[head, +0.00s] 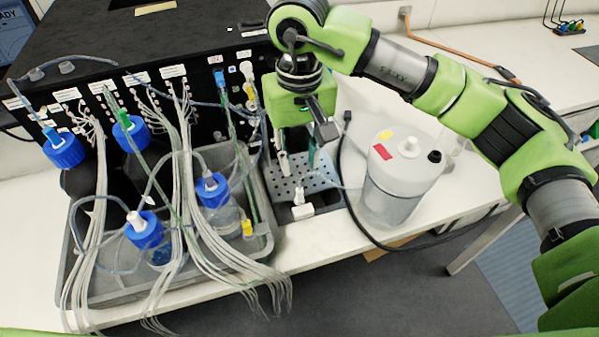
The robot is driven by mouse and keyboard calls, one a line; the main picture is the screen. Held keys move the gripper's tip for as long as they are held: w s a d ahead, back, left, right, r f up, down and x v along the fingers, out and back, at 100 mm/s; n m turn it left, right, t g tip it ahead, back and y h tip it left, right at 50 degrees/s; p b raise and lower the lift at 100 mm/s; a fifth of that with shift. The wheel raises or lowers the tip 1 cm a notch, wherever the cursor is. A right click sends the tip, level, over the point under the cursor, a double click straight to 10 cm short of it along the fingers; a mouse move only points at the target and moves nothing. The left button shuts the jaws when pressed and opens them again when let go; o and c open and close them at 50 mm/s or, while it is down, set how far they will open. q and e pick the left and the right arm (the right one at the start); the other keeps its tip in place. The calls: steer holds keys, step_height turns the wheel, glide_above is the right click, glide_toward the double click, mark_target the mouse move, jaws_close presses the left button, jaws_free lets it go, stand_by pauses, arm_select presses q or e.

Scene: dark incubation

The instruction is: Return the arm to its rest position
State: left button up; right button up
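My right arm comes in from the right and reaches over the bench. Its green wrist hangs in front of the black instrument (200,45), just right of the tubing. My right gripper (318,128) points down above the perforated metal drip tray (320,178). A grey finger part shows, but the wrist hides much of the rest, so I cannot tell whether it is open or holds anything. My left gripper is not in view.
A grey bin (110,290) holds several blue-capped bottles (150,235) with many thin tubes hanging over its front edge. A white carboy (398,180) stands right of the drip tray, below my forearm. A black cable loops along the bench (335,240) front.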

steer(key=shift+r, duration=0.95)
steer(key=shift+r, duration=0.1)
